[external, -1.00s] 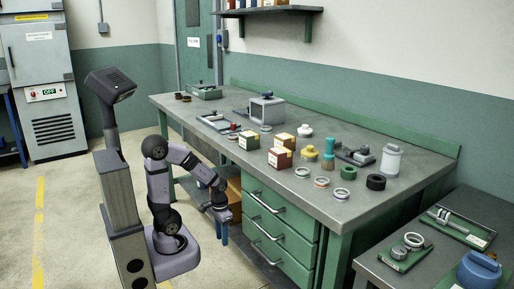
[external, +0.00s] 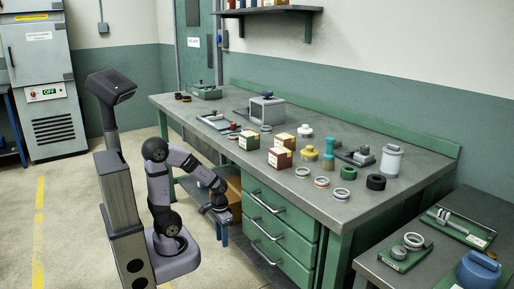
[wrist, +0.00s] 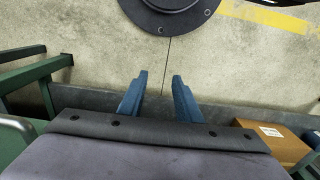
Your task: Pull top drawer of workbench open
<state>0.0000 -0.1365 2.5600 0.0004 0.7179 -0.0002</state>
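The workbench (external: 350,215) is grey-topped with a green drawer unit at its front. Its top drawer (external: 290,216) has a green front and a silver bar handle (external: 264,203), and it looks closed, in line with the drawers below. My gripper (external: 221,233) is left of the drawer unit and below the handle, apart from it, with its fingers pointing down. The handle is not clearly seen in the wrist view.
A brown cardboard box (external: 234,188) sits on the lower shelf behind my gripper; it also shows in the wrist view (wrist: 275,142). Boxes, rings and tools stand on the benchtop. A side table (external: 400,275) is at right.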

